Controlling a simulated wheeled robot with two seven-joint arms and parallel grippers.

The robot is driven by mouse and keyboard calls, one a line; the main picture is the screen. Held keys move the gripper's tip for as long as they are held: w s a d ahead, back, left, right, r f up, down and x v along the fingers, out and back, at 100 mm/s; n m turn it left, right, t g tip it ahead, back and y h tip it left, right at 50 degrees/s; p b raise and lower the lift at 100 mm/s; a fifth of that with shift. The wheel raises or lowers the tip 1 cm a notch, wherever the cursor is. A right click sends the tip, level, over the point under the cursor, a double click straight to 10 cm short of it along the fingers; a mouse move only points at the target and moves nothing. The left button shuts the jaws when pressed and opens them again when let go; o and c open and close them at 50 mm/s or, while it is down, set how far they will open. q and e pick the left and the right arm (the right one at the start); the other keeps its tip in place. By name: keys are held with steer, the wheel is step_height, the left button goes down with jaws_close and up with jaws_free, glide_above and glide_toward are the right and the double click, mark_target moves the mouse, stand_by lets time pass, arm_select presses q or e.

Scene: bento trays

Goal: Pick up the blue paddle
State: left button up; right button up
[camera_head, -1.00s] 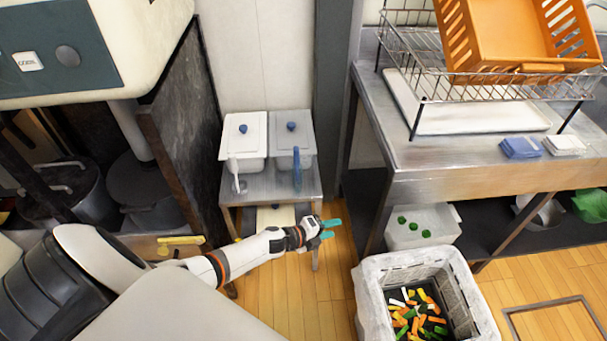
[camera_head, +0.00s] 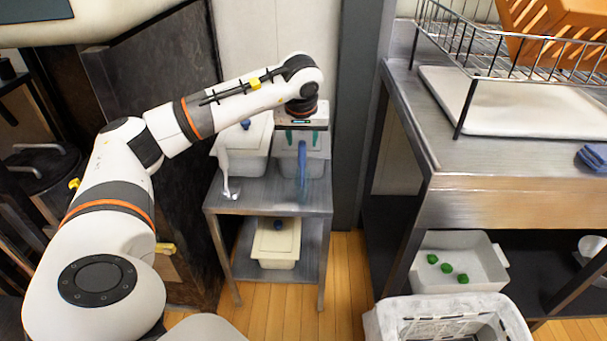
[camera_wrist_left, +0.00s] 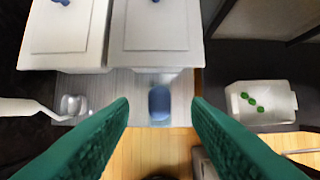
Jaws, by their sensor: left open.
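The blue paddle (camera_head: 303,172) hangs upright at the front of the right-hand lidded container on a small metal stand. In the left wrist view the blue paddle (camera_wrist_left: 159,103) shows foreshortened, between the two green fingers. My left gripper (camera_head: 302,136) points down over the right-hand container, above the paddle. It is open, with its fingers (camera_wrist_left: 160,112) spread to either side of the paddle and a gap on each side. My right gripper is not in view.
A white ladle (camera_head: 225,170) hangs at the left-hand container (camera_head: 240,162). A cream lidded box (camera_head: 277,248) sits on the lower shelf. A grey pillar (camera_head: 355,120) stands right of the stand. A bin with green pieces (camera_head: 455,250) and a white crate (camera_head: 450,310) are at lower right.

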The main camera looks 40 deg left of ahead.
mark_target(302, 144)
arm_select(q)
steer(key=shift+x, duration=1.6)
steer(key=b+x, duration=0.1)
steer(key=x, duration=0.3)
steer(key=shift+s+d+f+b, duration=0.15)
steer(key=shift+f+b, duration=0.2)
steer(key=shift+f, duration=0.1)
steer(key=shift+r, duration=0.1)
jaws_close()
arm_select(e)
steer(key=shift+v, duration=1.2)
